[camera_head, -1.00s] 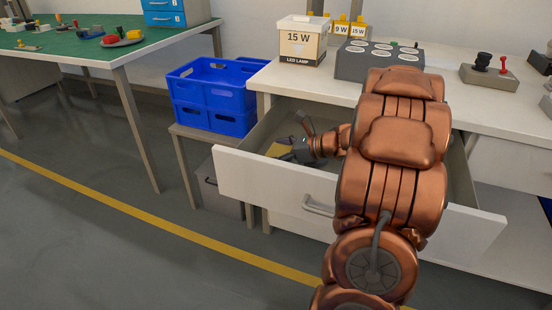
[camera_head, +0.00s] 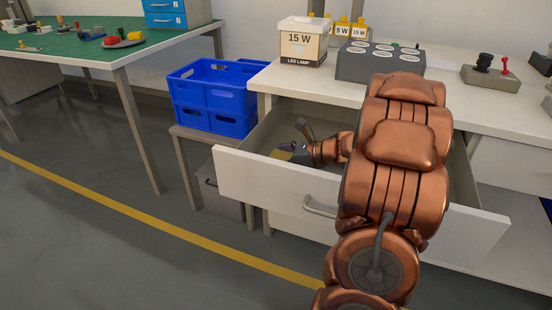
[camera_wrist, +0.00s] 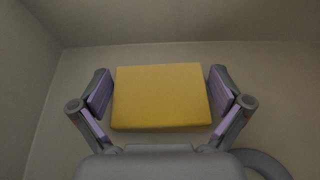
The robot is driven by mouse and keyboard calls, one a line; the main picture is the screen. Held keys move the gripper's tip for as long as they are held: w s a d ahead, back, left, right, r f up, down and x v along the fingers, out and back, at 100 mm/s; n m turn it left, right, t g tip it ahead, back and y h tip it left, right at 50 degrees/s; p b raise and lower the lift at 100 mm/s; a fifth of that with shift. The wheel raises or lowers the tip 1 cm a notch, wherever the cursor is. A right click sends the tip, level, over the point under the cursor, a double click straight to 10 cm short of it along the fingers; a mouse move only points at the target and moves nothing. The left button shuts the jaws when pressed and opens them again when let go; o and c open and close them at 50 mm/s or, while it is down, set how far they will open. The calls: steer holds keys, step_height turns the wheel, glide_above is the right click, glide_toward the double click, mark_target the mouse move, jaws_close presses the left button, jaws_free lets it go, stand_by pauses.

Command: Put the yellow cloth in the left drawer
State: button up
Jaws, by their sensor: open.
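The yellow cloth (camera_wrist: 160,95) is a folded block lying on the floor of the open drawer, between my gripper's fingers in the wrist view. A small part of the cloth (camera_head: 281,155) shows in the head view. My gripper (camera_wrist: 160,92) is open, with a finger on each side of the cloth and a narrow gap showing on both sides. In the head view my gripper (camera_head: 297,148) is down inside the left drawer (camera_head: 270,178), which is pulled out below the bench top. My arm hides much of the drawer's right part.
A grey block with round sockets (camera_head: 380,61) and a 15 W lamp box (camera_head: 302,42) stand on the bench top above. Blue crates (camera_head: 213,97) sit on a stand to the left. The drawer walls rise close around my gripper.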

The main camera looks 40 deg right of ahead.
steer(key=shift+r, duration=0.1)
steer(key=shift+r+p, duration=0.15)
steer(key=shift+p, duration=0.2)
steer(key=p+v, duration=0.1)
steer(key=v, duration=1.1)
